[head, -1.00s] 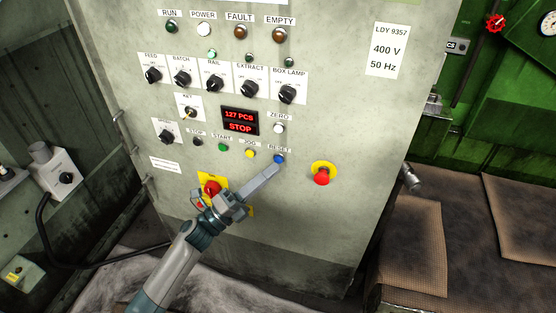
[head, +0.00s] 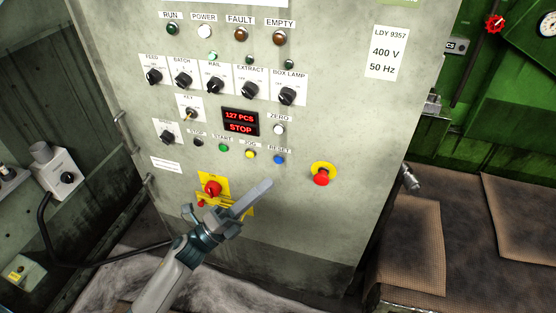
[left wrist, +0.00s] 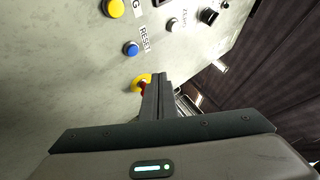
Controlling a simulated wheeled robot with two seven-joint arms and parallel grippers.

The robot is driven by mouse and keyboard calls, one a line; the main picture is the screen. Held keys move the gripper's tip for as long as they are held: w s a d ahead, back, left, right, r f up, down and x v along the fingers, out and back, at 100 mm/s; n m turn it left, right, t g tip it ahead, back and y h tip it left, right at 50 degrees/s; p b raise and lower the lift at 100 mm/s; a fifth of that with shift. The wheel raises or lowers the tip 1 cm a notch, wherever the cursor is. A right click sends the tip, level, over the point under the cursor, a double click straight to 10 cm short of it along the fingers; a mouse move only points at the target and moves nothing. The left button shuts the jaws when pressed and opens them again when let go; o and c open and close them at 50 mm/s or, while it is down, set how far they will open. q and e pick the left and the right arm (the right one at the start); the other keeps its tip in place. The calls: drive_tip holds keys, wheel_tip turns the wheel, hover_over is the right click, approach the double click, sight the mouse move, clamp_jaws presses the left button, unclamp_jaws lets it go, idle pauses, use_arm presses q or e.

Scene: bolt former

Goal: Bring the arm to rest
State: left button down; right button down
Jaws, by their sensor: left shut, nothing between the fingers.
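My left gripper (head: 268,184) is in front of the lower part of the grey control cabinet (head: 320,235), its fingers shut together and empty. Its tips are below the blue RESET button (head: 279,160) and apart from it in the head view. In the left wrist view my shut fingers (left wrist: 158,77) point toward the panel, with the blue button (left wrist: 131,48) up and to the left. They partly cover the red emergency button on its yellow disc (left wrist: 140,80). My right gripper is not in view.
The red emergency button (head: 321,178) sticks out right of my fingertips. The display (head: 240,122) reads 127 PCS, STOP. A metal handle (head: 411,178) projects at the cabinet's right edge.

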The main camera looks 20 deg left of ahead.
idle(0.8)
use_arm(q)
drive_tip(key=s+a+f+n+g+y, duration=0.15)
drive_tip(key=f+n+y, duration=0.6)
drive_tip(key=f, duration=0.85)
drive_tip(key=s+a+f+n+g+y, duration=0.1)
drive_tip(key=s+a+f+n+y, duration=0.3)
drive_tip(key=f+n, duration=0.9)
drive_tip(key=s+d+f+n+g+y, duration=0.1)
drive_tip(key=s+d+f+n+g, duration=0.1)
drive_tip(key=s+f, duration=0.8)
drive_tip(key=s+d+f+n+g+y, duration=0.1)
drive_tip(key=s+f+n+g, duration=0.4)
drive_tip(key=s+f, duration=0.6)
wheel_tip(320, 180, down, 5)
drive_tip(key=shift+s+d+f+g, duration=0.2)
drive_tip(key=shift+s+d+g, duration=0.05)
drive_tip(key=shift+d+g, duration=0.55)
drive_tip(key=shift+y, duration=0.25)
